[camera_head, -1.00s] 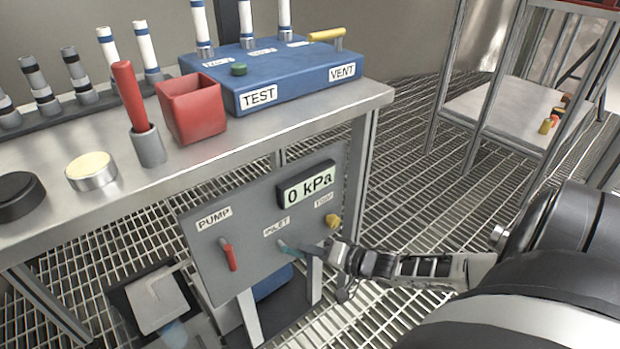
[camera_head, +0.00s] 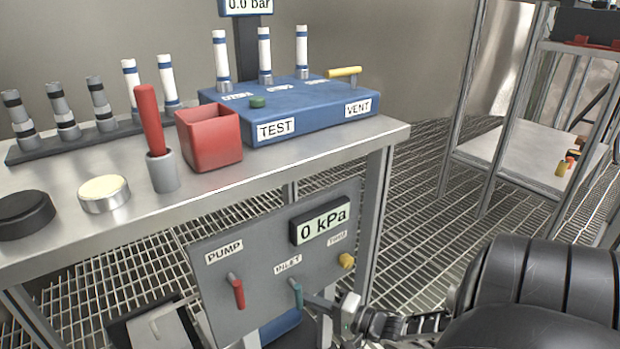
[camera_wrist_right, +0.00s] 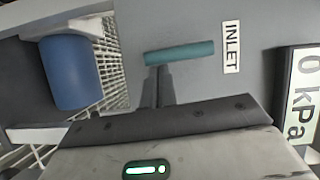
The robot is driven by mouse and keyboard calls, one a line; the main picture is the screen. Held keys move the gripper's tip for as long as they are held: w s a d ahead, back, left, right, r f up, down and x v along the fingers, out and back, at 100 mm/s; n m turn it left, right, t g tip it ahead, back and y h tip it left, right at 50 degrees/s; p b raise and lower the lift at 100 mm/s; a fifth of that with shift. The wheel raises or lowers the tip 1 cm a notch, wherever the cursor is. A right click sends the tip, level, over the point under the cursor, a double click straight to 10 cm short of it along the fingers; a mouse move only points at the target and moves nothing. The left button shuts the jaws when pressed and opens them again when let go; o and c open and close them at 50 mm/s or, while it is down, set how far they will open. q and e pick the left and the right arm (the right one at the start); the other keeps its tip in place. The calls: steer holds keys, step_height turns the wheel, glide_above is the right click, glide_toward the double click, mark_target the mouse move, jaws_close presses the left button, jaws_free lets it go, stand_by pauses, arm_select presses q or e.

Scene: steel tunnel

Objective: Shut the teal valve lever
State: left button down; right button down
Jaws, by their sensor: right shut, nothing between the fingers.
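The teal valve lever (camera_head: 298,294) is on the grey panel (camera_head: 223,296), under the INLET label. It hangs downward, roughly like the red PUMP lever beside it. In the right wrist view the teal lever (camera_wrist_right: 180,53) lies across the picture, its upper end near the INLET label. My right gripper (camera_head: 320,302) is just right of the lever in the head view. Its fingers (camera_wrist_right: 158,72) are shut and empty, with their tips close to the lever's lower end; I cannot tell if they touch. My left gripper is not in view.
The red PUMP lever (camera_head: 238,292) is left of the teal lever, and a yellow knob (camera_head: 346,260) is to its upper right. A 0 kPa display (camera_head: 320,220) sits above. The steel bench top (camera_head: 300,156) overhangs the panel. Open grating floor (camera_head: 420,220) lies to the right.

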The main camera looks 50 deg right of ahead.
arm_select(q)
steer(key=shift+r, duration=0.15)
arm_select(e)
steer(key=shift+s, duration=0.1)
arm_select(q)
steer(key=p, duration=0.1)
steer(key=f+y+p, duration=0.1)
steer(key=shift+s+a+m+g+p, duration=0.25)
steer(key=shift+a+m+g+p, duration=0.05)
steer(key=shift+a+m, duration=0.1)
arm_select(e)
steer(key=s+d, duration=0.3)
steer(key=s, duration=1.2)
steer(key=shift+s+r, duration=0.25)
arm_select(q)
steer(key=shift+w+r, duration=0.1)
